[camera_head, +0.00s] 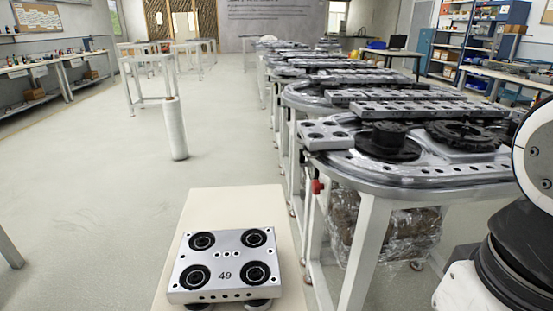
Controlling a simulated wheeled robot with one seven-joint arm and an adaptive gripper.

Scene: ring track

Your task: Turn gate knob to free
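The ring track (450,172) runs along the right side on a white-legged frame, with its rounded near end close to me. A small red knob-like part (318,187) sits on the frame's near left corner, below the track edge. A dark round stepped piece (388,139) stands on top of the near end, beside a dark toothed wheel (466,134). I cannot tell which of these parts is the gate knob, nor how it is turned. Parts of my arm show at the right edge; my gripper is out of the picture.
A metal carrier plate marked 49 (227,262) rests on a pale board (237,203) in front. A flat plate (327,135) lies at the track's left end. A white roll (174,129) stands on the floor at left. The floor (90,190) around it is clear.

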